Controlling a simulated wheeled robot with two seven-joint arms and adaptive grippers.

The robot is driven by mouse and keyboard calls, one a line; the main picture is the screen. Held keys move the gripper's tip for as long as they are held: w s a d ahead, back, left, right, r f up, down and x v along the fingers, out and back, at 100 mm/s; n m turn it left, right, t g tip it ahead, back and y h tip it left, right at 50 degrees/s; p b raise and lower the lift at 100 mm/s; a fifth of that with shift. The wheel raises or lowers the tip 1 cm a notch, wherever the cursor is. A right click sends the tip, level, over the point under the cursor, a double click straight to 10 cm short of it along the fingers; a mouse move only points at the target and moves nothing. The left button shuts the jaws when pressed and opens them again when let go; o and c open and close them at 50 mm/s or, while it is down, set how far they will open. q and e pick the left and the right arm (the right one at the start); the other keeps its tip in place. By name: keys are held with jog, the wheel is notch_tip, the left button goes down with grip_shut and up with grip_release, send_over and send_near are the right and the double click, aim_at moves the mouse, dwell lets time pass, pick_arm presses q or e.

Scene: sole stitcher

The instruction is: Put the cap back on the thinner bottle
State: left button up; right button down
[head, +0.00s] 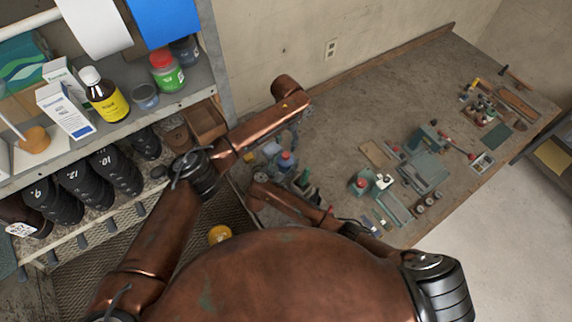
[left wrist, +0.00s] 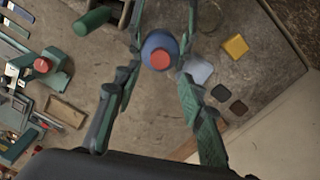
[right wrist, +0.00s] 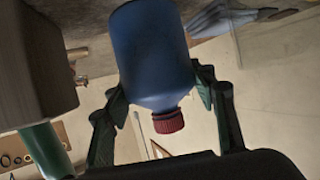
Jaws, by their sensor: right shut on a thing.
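The blue thinner bottle (right wrist: 152,55) is held between the fingers of my right gripper (right wrist: 160,90) in the right wrist view. The red cap (right wrist: 168,121) sits at the bottle's neck; I cannot tell whether it is screwed tight. The left wrist view looks down on the bottle (left wrist: 150,38) and the red cap (left wrist: 159,59). My left gripper (left wrist: 163,22) is open, its fingers apart on either side of the bottle. In the head view the bottle (head: 284,168) and cap (head: 286,155) show small between my arms, and the grippers are mostly hidden.
A teal tool with a red knob (head: 362,182) and several small tools lie on the workbench (head: 340,110). A shelf (head: 190,95) at left holds a yellow-labelled bottle (head: 106,98) and a green jar (head: 167,74). A yellow block (left wrist: 236,46) lies near the bench edge.

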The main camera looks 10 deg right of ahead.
aim_at(286, 154)
pick_arm(q)
notch_tip(286, 154, down, 8)
jog(key=shift+r, duration=0.2)
jog(key=shift+c, duration=0.5)
grip_shut()
jog(key=shift+m, duration=0.9)
jog(key=shift+o, duration=1.3)
grip_release()
